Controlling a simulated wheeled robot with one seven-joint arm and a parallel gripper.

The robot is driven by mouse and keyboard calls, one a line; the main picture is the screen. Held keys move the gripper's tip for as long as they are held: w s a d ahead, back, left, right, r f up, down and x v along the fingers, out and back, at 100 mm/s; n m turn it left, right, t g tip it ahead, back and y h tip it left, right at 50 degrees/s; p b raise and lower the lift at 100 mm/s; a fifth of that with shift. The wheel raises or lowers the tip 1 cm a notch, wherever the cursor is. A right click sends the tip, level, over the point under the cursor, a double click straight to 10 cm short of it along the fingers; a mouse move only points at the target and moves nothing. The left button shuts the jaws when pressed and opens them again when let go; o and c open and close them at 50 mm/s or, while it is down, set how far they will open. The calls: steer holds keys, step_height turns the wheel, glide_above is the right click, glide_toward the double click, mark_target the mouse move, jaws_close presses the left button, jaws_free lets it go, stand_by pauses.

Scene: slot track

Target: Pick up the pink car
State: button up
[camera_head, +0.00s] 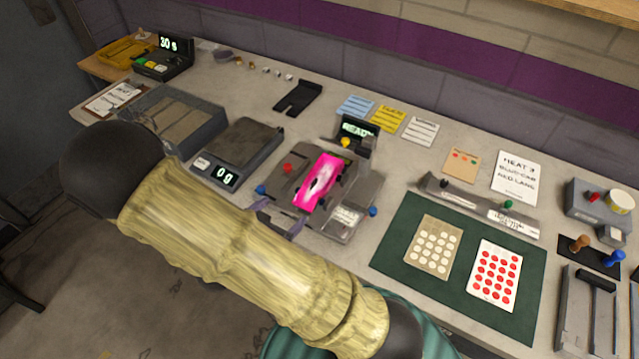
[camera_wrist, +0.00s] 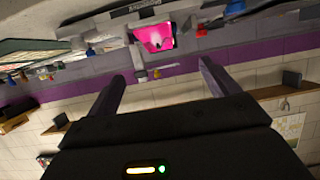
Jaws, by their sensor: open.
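The pink car (camera_head: 318,182) sits on a grey fixture (camera_head: 363,208) with coloured knobs, near the middle of the bench. It has a dark and white patch on top. In the wrist view the pink car (camera_wrist: 154,38) shows beyond the fingertips, roughly between them. My gripper (camera_head: 281,216) is at the fixture's near edge, just short of the car, with most of it hidden behind my arm. In the wrist view its two fingers (camera_wrist: 160,72) are spread apart with nothing between them.
A scale (camera_head: 239,150) reading 0 g and a grey tray (camera_head: 205,117) stand left of the fixture. A small display (camera_head: 356,131) stands at its back. A green mat (camera_head: 398,238) with dotted cards lies right.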

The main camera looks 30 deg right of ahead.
steer(key=shift+s+d+r+h, duration=0.15)
steer(key=shift+s+h, duration=0.05)
steer(key=shift+h, duration=0.1)
steer(key=p, duration=0.2)
glide_toward(318, 177)
steer(key=w+d+f, duration=0.1)
steer(key=d, duration=0.1)
steer(key=w+d+f, duration=0.1)
steer(key=d, duration=0.1)
steer(key=shift+w+f, duration=0.1)
steer(key=shift+f, duration=0.2)
steer(key=shift+w+d, duration=0.2)
steer(key=shift+d, duration=0.05)
steer(key=p+x, duration=0.1)
steer(key=x, duration=0.3)
steer(key=shift+w+d+p, duration=0.2)
steer(key=shift+w+p, duration=0.05)
steer(key=shift+p, duration=0.1)
